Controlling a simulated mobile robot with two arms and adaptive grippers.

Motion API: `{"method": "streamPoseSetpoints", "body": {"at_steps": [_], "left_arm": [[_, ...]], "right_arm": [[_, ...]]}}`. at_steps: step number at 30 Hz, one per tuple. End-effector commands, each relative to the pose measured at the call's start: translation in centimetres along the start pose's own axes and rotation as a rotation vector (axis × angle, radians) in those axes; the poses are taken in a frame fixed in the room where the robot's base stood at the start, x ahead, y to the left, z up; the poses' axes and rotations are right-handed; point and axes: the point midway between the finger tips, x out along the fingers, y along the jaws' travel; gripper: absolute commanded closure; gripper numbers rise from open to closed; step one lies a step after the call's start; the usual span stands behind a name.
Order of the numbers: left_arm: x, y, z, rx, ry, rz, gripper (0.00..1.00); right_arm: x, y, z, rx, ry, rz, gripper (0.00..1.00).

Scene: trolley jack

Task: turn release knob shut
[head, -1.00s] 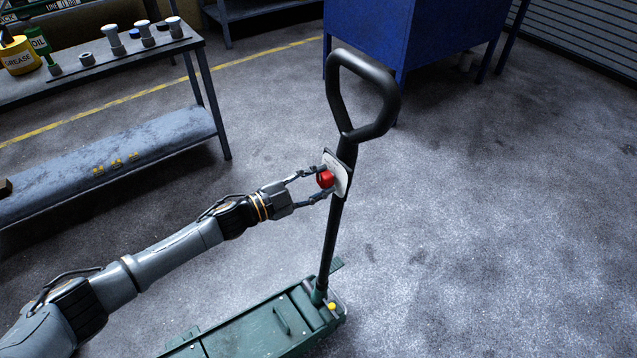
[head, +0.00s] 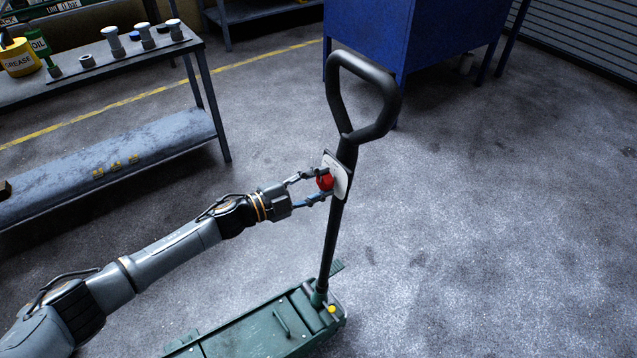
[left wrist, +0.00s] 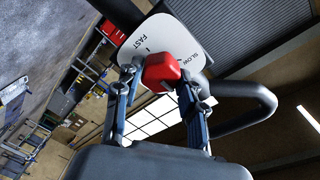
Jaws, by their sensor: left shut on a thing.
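The red release knob (head: 325,183) sits in front of a white plate (head: 341,177) on the black handle shaft (head: 332,235) of the green trolley jack (head: 262,332). My left gripper (head: 320,186) is shut on the knob, with a finger on either side. In the left wrist view the knob (left wrist: 162,73) is between the fingertips (left wrist: 160,80), and the plate (left wrist: 165,42) behind it reads FAST and SLOW. The fingers hide part of the plate. My right gripper is not in view.
The black handle loop (head: 365,95) rises above the plate. A workbench (head: 95,73) with bolts and cans stands at the left, and a blue cabinet (head: 415,40) at the back. The floor right of the jack is clear.

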Motion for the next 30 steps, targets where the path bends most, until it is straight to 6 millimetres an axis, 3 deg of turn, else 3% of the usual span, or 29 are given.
{"method": "streamPoseSetpoints", "body": {"at_steps": [2, 3, 6, 17, 20, 30], "left_arm": [[0.0, 0.0, 0.0, 0.003, 0.000, 0.001, 0.92], [0.0, 0.0, 0.0, 0.003, 0.000, 0.001, 0.52], [0.0, 0.0, 0.0, 0.002, 0.000, 0.001, 0.37], [-0.5, 0.0, 0.1, 0.000, -0.001, 0.001, 0.37], [-1.7, 0.1, 0.1, -0.001, -0.003, 0.001, 0.37], [-8.8, 0.1, 0.1, -0.001, -0.003, 0.003, 0.37]], "right_arm": [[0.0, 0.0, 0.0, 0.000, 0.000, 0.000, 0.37], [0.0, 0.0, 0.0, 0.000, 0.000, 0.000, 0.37], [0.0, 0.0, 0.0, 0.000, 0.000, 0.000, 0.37], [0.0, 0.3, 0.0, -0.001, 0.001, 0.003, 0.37], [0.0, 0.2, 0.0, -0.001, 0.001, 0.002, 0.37], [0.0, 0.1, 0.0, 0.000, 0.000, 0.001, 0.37]]}}
